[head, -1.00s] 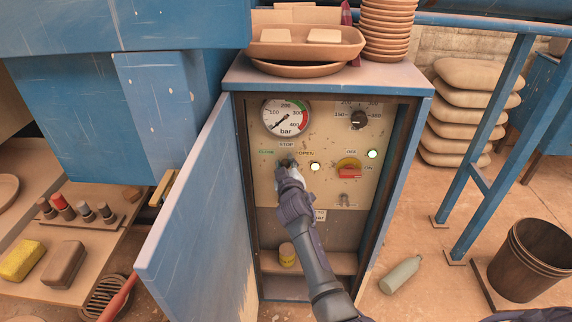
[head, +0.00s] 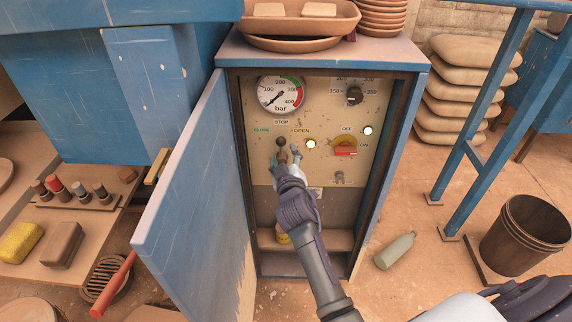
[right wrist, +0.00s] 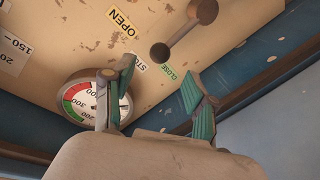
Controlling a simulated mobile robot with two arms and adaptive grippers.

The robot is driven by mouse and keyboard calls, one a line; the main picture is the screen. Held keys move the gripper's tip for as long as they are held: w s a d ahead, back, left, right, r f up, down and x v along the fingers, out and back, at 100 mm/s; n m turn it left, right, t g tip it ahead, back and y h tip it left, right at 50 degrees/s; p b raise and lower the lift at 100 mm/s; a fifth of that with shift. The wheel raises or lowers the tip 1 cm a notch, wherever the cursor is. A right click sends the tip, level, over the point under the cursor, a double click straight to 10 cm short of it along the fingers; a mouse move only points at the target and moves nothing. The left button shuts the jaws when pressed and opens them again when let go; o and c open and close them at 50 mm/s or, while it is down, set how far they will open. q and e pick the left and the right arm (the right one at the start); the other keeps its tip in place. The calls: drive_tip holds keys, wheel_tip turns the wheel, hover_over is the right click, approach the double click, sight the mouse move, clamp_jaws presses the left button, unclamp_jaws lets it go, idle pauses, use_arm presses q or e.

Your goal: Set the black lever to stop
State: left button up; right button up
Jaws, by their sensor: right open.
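The black lever (head: 281,142) is on the beige panel inside the open blue cabinet. Its dark ball knob points straight up at the STOP label (head: 281,122), between CLOSE on the left and OPEN on the right. In the right wrist view the lever's knob (right wrist: 160,53) also lies in line with the STOP label (right wrist: 140,62). My right gripper (head: 289,156) is open and empty just below the lever, its fingers apart from the knob. Its two green-padded fingers (right wrist: 158,78) show in the right wrist view. My left gripper is not in view.
A pressure gauge (head: 281,95) sits above the lever. A red switch (head: 345,150) and a black dial (head: 354,96) are to its right. The open blue door (head: 190,190) stands to the left. A bottle (head: 395,251) lies on the floor at right.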

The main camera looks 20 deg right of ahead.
drive_tip(key=v, duration=0.4)
drive_tip(key=shift+w, duration=0.1)
drive_tip(key=s+a+f+g+y+p, duration=0.15)
drive_tip(key=s+f, duration=0.35)
drive_tip(key=f, duration=0.6)
drive_tip(key=s+a+f+n+g+y, duration=0.1)
drive_tip(key=s+a+f+g, duration=0.3)
drive_tip(key=f, duration=0.6)
drive_tip(key=s+a+f+g+y+p, duration=0.1)
drive_tip(key=s+f+g+y, duration=0.1)
drive_tip(key=s+f, duration=0.65)
drive_tip(key=s+d+f+g, duration=0.1)
drive_tip(key=s+f+g, duration=0.1)
drive_tip(key=s+f, duration=0.4)
drive_tip(key=s+d+f+m+g+p, duration=0.1)
drive_tip(key=s+f, duration=0.6)
drive_tip(key=s, duration=1)
drive_tip(key=s+d+f+m+g+p, duration=0.1)
drive_tip(key=s+d+f+g, duration=0.2)
drive_tip(key=s, duration=0.9)
wheel_tip(320, 180, down, 4)
drive_tip(key=shift+r+g, duration=0.2)
drive_tip(key=shift+g, duration=0.65)
drive_tip(key=shift+s, duration=0.1)
